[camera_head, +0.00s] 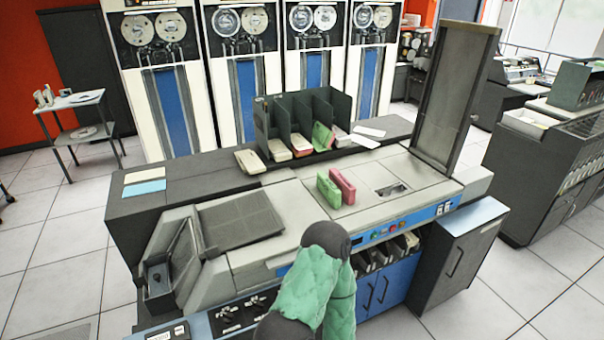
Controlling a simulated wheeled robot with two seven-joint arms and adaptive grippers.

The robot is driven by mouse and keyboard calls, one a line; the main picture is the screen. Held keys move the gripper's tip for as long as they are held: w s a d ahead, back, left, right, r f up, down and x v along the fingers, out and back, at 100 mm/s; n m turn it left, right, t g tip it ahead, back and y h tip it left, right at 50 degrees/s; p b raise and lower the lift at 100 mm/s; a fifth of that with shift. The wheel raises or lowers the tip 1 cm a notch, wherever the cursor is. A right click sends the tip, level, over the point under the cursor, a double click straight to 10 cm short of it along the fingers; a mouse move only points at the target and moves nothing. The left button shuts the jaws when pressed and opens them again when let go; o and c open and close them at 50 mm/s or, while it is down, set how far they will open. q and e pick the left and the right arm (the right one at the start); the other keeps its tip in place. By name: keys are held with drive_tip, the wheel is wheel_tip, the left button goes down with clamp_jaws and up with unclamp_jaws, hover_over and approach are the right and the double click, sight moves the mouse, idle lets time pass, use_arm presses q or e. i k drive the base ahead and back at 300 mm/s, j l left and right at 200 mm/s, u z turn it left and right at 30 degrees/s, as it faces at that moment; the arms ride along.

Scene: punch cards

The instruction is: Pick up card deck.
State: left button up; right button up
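A pink card deck (342,186) and a green card deck (328,190) stand upright side by side on the light top of the card machine (300,210). More decks sit in a dark divided rack (262,120) behind them: a cream deck (279,149), a red-edged deck (301,145) and a tilted green deck (322,137). Another cream deck (250,162) lies left of the rack. Neither of my grippers shows. A green padded arm part of mine with a dark joint rises at the bottom middle, in front of the machine, and hides part of its front.
The machine has a raised sloped tray (240,218) at left and a tall dark upright panel (455,95) at right. White and blue cards (145,187) lie at the left end. A grey cabinet (460,260) stands at right. Tape cabinets line the back.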

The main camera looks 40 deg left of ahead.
sight(349, 190)
drive_tip(key=i+l+u, duration=0.15)
drive_tip(key=u, duration=0.3)
drive_tip(key=i+l+u, duration=0.25)
drive_tip(key=u, duration=0.2)
drive_tip(key=i+l+u, duration=0.3)
drive_tip(key=u, duration=0.15)
drive_tip(key=i+l+u, duration=0.1)
drive_tip(key=l+u, duration=0.35)
drive_tip(key=i+l+u, duration=0.1)
drive_tip(key=l+u, duration=0.2)
drive_tip(key=u, duration=0.15)
